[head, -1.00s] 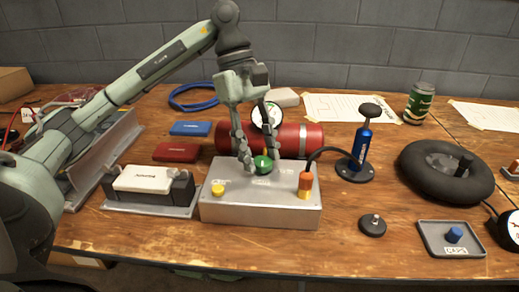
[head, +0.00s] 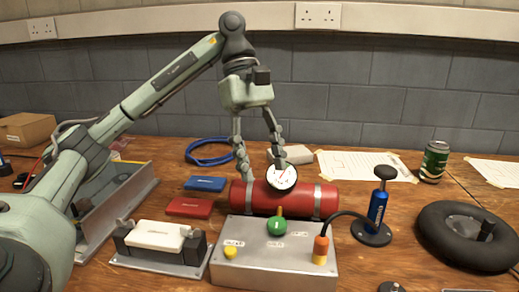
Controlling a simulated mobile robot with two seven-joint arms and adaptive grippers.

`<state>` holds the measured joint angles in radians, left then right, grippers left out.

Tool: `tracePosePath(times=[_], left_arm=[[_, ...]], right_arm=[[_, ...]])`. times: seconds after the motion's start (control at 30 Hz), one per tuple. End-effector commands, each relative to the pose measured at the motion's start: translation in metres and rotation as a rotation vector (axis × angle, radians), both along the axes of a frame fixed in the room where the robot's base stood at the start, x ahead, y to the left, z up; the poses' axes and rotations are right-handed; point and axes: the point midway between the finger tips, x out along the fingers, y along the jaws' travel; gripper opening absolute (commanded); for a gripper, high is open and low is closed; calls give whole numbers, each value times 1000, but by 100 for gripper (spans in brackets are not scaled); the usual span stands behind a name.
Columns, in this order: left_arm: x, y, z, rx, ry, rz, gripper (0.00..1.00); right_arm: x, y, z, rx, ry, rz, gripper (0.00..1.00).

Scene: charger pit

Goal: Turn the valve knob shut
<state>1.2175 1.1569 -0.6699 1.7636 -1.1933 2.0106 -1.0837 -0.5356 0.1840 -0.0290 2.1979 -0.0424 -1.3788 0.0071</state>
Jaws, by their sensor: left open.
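The round green valve knob (head: 277,228) sits on top of a grey metal box (head: 250,262), with a small yellow pointer standing up at its far side. Labels flank the knob but are too small to read surely. My left gripper (head: 264,170) is open and empty, pointing down above and behind the knob in the picture, clear of it. Its left finger shows beside the red cylinder (head: 325,200); its right finger ends by the white dial gauge (head: 282,177), which partly hides it. My right gripper is not in view.
The box also bears a yellow button (head: 231,253) and an orange plug (head: 321,246) with a black hose to a blue pump (head: 377,208). A white charger (head: 158,235) stands left, a black tyre (head: 465,236) right. Red and blue packs lie behind.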

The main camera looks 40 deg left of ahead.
Motion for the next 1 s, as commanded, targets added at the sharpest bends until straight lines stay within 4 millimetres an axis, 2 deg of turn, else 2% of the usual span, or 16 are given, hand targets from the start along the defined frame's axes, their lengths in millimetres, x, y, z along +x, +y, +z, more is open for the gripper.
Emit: tracePosePath(times=[0.1,0.3,1.0], left_arm=[[1,4,11,1,-2,1,52],[2,8,20,0,0,0,52],[2,9,21,0,1,1,52]], right_arm=[[0,0,0,0,1,0,40],[0,0,0,0,1,0,40],[0,0,0,0,-1,0,40]])
